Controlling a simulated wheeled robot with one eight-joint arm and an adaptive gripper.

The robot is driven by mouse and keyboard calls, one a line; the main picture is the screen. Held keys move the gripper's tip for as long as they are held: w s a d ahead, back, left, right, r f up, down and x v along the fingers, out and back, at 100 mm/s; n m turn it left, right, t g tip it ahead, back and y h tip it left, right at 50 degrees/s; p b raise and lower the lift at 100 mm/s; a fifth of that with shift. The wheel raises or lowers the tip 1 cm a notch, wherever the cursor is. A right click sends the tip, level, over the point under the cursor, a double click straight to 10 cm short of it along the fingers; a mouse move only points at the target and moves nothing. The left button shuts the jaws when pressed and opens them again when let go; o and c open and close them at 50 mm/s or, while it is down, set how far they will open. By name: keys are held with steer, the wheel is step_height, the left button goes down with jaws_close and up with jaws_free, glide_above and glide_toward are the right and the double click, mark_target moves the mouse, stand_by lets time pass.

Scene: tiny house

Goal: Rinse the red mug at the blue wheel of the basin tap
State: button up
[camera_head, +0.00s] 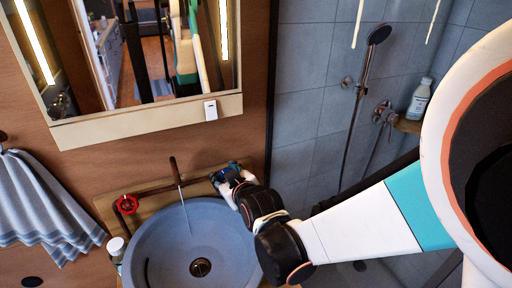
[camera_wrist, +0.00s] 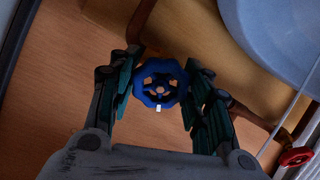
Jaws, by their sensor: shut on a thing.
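The blue wheel (camera_wrist: 161,84) of the tap sits between the two fingers of my gripper (camera_wrist: 163,90) in the wrist view, and the gripper is shut on it. In the head view my gripper (camera_head: 230,178) is at the right end of the tap pipe, behind the basin (camera_head: 165,262), and mostly covers the blue wheel. The tap spout (camera_head: 177,176) reaches over the round blue-grey basin. A thin pale line, like a water stream, runs from its tip into the bowl. I see no red mug in either view.
A red wheel (camera_head: 126,204) is at the pipe's left end. A small bottle (camera_head: 116,246) stands left of the basin. A striped towel (camera_head: 45,200) hangs at left, a mirror (camera_head: 150,131) above. A shower bottle (camera_head: 419,98) stands on a shelf at right.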

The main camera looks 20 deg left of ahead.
steer(key=shift+a+n, duration=0.15)
steer(key=shift+n, duration=0.75)
steer(key=o, duration=1.1)
steer(key=shift+s+r, duration=0.1)
steer(key=shift+s, duration=0.1)
steer(key=shift+w, duration=0.1)
